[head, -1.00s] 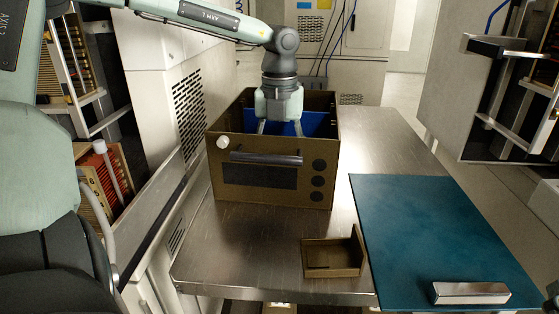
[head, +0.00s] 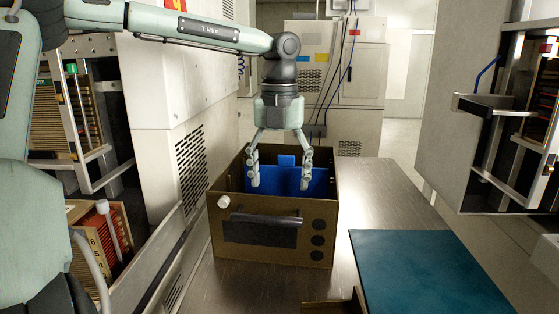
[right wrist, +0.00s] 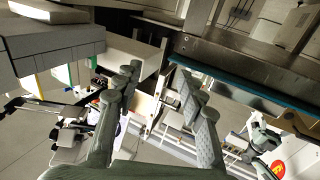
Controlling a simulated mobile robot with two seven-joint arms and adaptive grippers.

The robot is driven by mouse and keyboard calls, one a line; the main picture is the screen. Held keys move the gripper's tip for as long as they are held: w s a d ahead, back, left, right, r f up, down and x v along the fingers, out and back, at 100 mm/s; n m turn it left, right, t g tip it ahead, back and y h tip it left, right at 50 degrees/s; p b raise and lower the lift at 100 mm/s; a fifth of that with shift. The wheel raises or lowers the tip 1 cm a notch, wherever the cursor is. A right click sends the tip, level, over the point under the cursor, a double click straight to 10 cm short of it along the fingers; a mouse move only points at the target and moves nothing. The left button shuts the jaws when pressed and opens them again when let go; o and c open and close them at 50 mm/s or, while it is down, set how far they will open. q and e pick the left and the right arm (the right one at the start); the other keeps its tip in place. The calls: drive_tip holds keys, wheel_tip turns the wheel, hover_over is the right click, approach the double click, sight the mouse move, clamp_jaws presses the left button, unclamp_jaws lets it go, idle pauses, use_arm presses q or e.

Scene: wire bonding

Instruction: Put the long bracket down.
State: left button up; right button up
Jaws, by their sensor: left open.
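A blue part (head: 287,162) with a raised tab shows inside a brown open-topped box (head: 322,222) on the metal table in the head view. I cannot tell whether this blue part is the long bracket or a lining, and no other piece is clearly the long bracket. My left gripper (head: 280,186) points down over the box opening, its fingers spread on either side of the blue part's middle. It holds nothing that I can see. My right gripper (right wrist: 160,68) shows in the right wrist view with its fingers apart and nothing between them. The box floor is hidden.
The box front has a dark handle (head: 266,219) and a white knob (head: 223,201). A teal mat (head: 430,270) lies at the right front of the metal table (head: 385,190). A small brown tray (head: 328,307) is cut off at the bottom edge. The table right of the box is bare.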

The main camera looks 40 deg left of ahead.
use_arm(q)
drive_tip(key=shift+r, duration=1.5)
use_arm(e)
drive_tip(key=shift+d+f+g, duration=0.25)
drive_tip(key=shift+f+g, duration=0.05)
drive_tip(key=shift+f, duration=0.15)
drive_tip(key=shift+d+f+g, duration=0.2)
drive_tip(key=shift+f+g, duration=0.1)
drive_tip(key=shift+f, duration=0.15)
